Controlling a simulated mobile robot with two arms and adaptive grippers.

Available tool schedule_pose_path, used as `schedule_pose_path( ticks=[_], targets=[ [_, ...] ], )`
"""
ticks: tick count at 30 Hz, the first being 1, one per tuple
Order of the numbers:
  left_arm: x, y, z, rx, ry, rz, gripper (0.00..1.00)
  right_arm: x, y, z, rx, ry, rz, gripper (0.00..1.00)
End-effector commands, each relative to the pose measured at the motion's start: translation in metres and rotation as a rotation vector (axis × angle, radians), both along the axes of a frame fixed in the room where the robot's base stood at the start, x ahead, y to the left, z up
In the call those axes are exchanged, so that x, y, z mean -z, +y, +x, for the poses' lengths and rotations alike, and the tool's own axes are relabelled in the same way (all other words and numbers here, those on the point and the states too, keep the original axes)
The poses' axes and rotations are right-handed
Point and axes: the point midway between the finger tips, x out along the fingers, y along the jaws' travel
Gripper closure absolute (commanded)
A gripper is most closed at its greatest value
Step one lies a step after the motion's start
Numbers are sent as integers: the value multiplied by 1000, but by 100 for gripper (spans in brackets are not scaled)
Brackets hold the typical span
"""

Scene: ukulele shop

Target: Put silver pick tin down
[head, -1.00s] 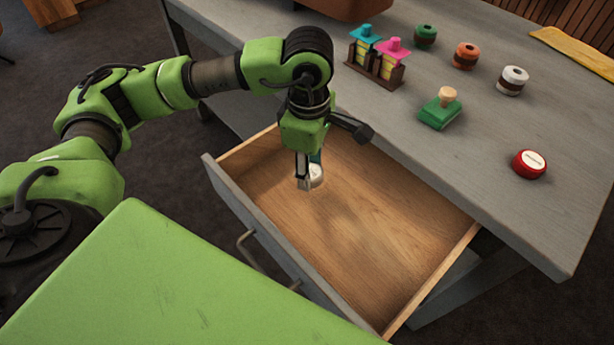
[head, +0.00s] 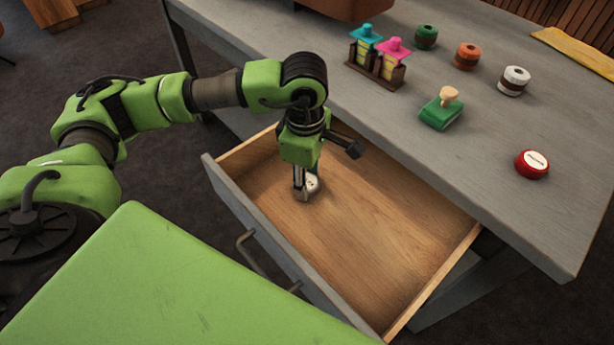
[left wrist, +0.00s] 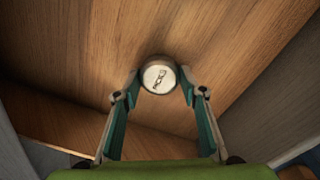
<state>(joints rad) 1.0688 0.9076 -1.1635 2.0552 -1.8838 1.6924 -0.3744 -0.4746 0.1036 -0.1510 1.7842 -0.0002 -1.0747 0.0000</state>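The silver pick tin (head: 313,184) is a small round tin with a pale lid, low inside the open wooden drawer (head: 370,230), near its left end. My left gripper (head: 304,187) points down into the drawer, with its fingers at the tin. In the left wrist view the tin (left wrist: 158,76) sits between the two fingertips (left wrist: 159,82), which appear to touch its sides. The lid faces the camera and carries dark lettering. The tin looks at or very close to the drawer floor; its underside is hidden. My right gripper is not in view.
The grey table (head: 420,160) stands above the drawer. On it are a red tin (head: 532,164), a green stamp with a wooden knob (head: 441,110), a rack with blue and pink pieces (head: 377,65), and several round containers. The drawer's middle and right are empty.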

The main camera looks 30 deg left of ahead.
Motion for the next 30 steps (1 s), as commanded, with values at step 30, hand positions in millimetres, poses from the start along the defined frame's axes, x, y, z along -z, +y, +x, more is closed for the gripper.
schedule_pose_path(
  ticks=[30],
  targets=[
    [-102, -1, -4, 2, -3, 0, 47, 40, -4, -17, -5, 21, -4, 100]
  ],
)
